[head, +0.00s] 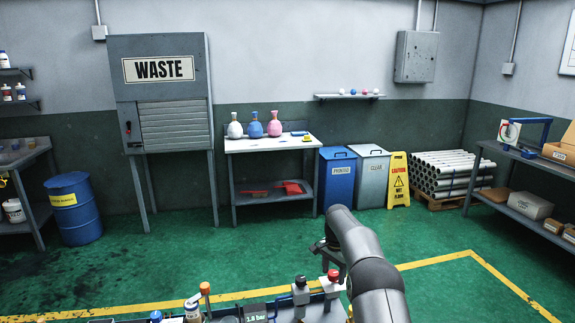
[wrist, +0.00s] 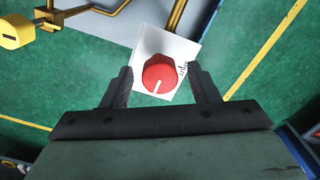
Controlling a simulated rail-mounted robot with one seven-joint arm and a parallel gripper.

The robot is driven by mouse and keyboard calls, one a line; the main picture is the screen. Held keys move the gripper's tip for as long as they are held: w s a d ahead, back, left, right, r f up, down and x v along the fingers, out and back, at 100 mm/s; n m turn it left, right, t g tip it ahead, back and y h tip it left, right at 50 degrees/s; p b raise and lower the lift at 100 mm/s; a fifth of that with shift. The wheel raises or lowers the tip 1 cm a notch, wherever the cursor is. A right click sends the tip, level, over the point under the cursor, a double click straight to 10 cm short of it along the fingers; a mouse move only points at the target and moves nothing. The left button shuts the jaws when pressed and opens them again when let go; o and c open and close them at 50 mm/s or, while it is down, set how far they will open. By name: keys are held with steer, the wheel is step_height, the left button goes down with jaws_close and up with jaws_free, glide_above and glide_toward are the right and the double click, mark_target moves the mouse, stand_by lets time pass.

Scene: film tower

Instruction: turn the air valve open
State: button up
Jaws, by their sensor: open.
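A red round knob with a white pointer line, which I take as the air valve (wrist: 159,74), sits on a white plate with small dark lettering that I cannot read. Its pointer line points down and slightly left in the wrist view. My gripper (wrist: 163,82) is open, with one dark finger on each side of the knob and a gap showing to both. I cannot tell how far the fingertips are above the plate. In the head view my gripper (head: 326,250) is over the bench at the bottom, close above a red-topped fitting (head: 333,276).
In the wrist view a yellow pipe and yellow block (wrist: 16,32) are at upper left. Green floor beyond is clear.

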steer(key=shift+r+p, duration=2.2)
steer(key=shift+r, duration=1.15)
steer(key=s+r+n+b, duration=0.1)
steer(key=s+r+n, duration=0.4)
steer(key=s+r, duration=1.2)
steer(key=s+f+n, duration=0.2)
steer(key=s+f, duration=0.1)
steer(key=s, duration=1.3)
steer(key=s+f+n+t+b, duration=0.1)
steer(key=s+f+n, duration=0.2)
steer(key=s, duration=1.3)
steer(key=shift+s+f, duration=0.2)
steer(key=shift+f, duration=0.25)
